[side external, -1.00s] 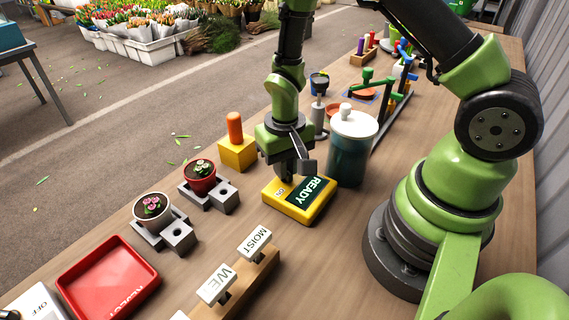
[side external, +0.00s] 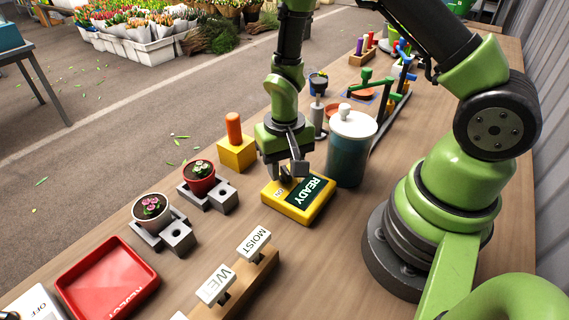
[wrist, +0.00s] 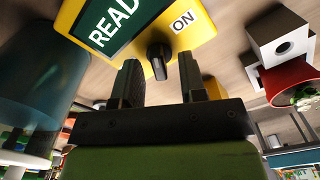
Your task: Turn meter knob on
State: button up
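The meter (side external: 303,200) is a yellow box on the table with a dark green READY display (wrist: 108,24). Its black knob (wrist: 158,58) shows in the wrist view beside a white ON label (wrist: 183,20). My gripper (wrist: 160,64) is open, with one dark finger on each side of the knob and visible gaps between. The fingertips appear close to the meter's face; I cannot tell whether they touch it. In the side view my gripper (side external: 286,174) is over the meter's upper left part and hides the knob.
A teal canister with a white lid (side external: 352,148) stands close to the meter's right. A yellow block with an orange peg (side external: 236,151), potted plants (side external: 199,178), a red tray (side external: 107,278) and MOIST and WET signs (side external: 255,244) stand around. Bare wood lies in front of the meter.

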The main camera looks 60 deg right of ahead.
notch_tip(320, 180, up, 10)
dwell(0.6)
notch_tip(320, 180, up, 10)
jog(key=t, duration=0.3)
send_over(284, 168)
jog(key=s, duration=0.3)
jog(key=s+a+r+n+t+y, duration=0.2)
jog(key=s+r+t, duration=0.2)
jog(key=s+r, duration=0.3)
jog(key=shift+s+a+r, duration=0.2)
jog(key=shift+s, duration=1.05)
